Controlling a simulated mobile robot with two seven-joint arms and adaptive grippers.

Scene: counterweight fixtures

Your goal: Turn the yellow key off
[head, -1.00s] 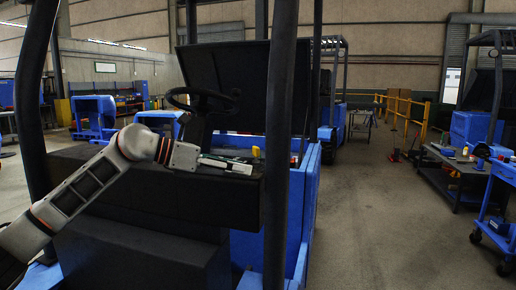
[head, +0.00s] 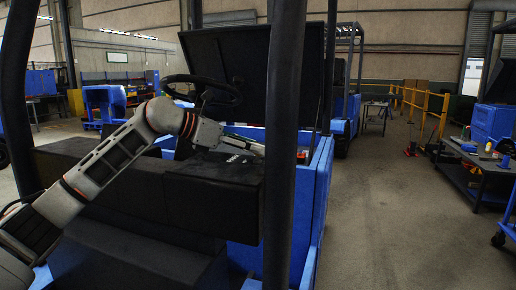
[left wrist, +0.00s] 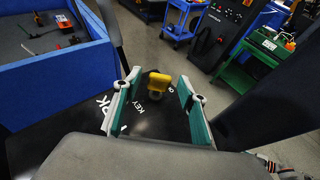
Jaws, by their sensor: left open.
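The yellow key (left wrist: 158,82) stands in a round switch on a black panel (left wrist: 152,123) with white lettering, partly readable as "KEY". In the left wrist view, it lies between the two green-padded fingers of my left gripper (left wrist: 160,90). The fingers are open, one on each side of the key, with gaps visible. In the head view, my left gripper (head: 240,143) reaches over the forklift's dashboard, close to the dark front post. The key cannot be made out there. My right gripper is not in view.
A black steering wheel (head: 201,91) stands left of the gripper. A dark post (head: 285,150) rises in front of the dashboard. In the left wrist view, a blue-walled bay (left wrist: 52,62) holds tools, and a blue cart (left wrist: 183,33) and green cart (left wrist: 258,48) stand beyond.

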